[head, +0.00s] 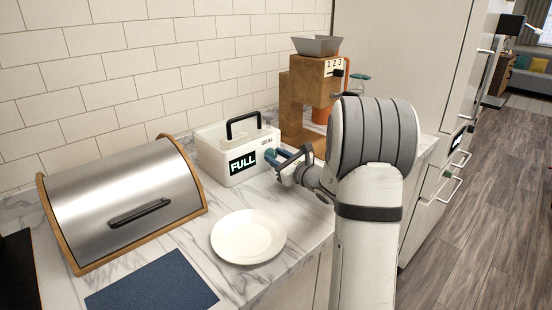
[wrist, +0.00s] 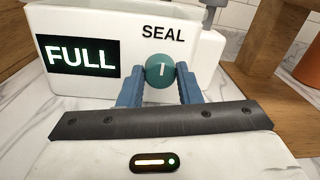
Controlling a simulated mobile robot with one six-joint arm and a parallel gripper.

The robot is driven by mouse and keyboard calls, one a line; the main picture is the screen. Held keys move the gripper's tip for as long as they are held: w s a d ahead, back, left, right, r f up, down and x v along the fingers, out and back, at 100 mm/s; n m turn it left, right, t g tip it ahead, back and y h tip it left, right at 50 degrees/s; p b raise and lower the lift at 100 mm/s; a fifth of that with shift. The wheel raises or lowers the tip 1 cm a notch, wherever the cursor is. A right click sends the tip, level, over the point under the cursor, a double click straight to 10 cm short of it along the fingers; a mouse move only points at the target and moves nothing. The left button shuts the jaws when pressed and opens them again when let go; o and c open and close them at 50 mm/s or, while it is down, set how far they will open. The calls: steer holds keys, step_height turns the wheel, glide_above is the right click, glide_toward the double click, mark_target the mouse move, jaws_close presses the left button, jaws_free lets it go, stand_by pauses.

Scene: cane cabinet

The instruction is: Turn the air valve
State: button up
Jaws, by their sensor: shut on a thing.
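The air valve (wrist: 160,68) is a round teal knob with a white line mark, on the front of a white box (head: 237,180) under the word SEAL. The white line stands nearly upright, slightly tilted. The box has a black display reading FULL (wrist: 78,55) to the left of the knob. My gripper (wrist: 160,80) is shut on the knob, with one blue finger on each side of it. In the head view my gripper (head: 279,157) reaches the box's right front from the right, and the knob is partly hidden by the fingers.
A steel bread box (head: 120,205) with a wooden rim stands on the left of the marble counter. A white plate (head: 248,237) and a dark blue mat (head: 152,284) lie in front. A brown coffee machine (head: 305,95) stands behind my arm. The tiled wall is close behind.

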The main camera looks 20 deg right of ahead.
steer(key=shift+m, duration=0.3)
steer(key=m+p, duration=0.2)
steer(key=shift+m, duration=0.4)
steer(key=m+p, duration=0.1)
steer(key=m, duration=0.1)
steer(key=m+p, duration=0.2)
steer(key=m, duration=0.1)
steer(key=shift+g+y+p, duration=0.3)
steer(key=m+p, duration=0.3)
steer(key=m, duration=0.1)
steer(key=shift+d+m+p, duration=0.1)
steer(key=shift+m+p, duration=0.2)
steer(key=shift+p, duration=0.05)
steer(key=m+p, duration=0.3)
steer(key=m, duration=0.1)
steer(key=shift+f, duration=0.15)
steer(key=shift+f+m, duration=0.1)
steer(key=shift+m, duration=0.2)
